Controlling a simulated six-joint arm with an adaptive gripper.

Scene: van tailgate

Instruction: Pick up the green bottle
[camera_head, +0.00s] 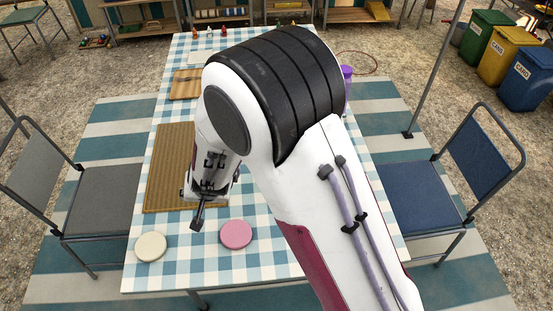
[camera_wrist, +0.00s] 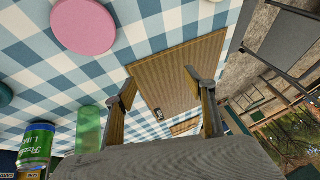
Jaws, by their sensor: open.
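A translucent green object (camera_wrist: 88,130), which looks like the green bottle, is at the lower left of the wrist view on the checked cloth. Its lower end is cut off by my gripper's body, and I cannot tell whether it stands or lies. I do not see it in the head view, where my arm covers much of the table. My gripper (camera_head: 200,212) is open and empty above the near edge of a ribbed brown mat (camera_head: 165,170). In the wrist view its two fingers (camera_wrist: 160,88) are apart, with the green object outside them to the left.
A green-labelled can (camera_wrist: 37,143) is left of the green object. A pink disc (camera_head: 236,234) and a cream disc (camera_head: 151,246) lie at the table's near side. A wooden board (camera_head: 185,84) and purple cup (camera_head: 347,75) are farther back. Chairs flank the table.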

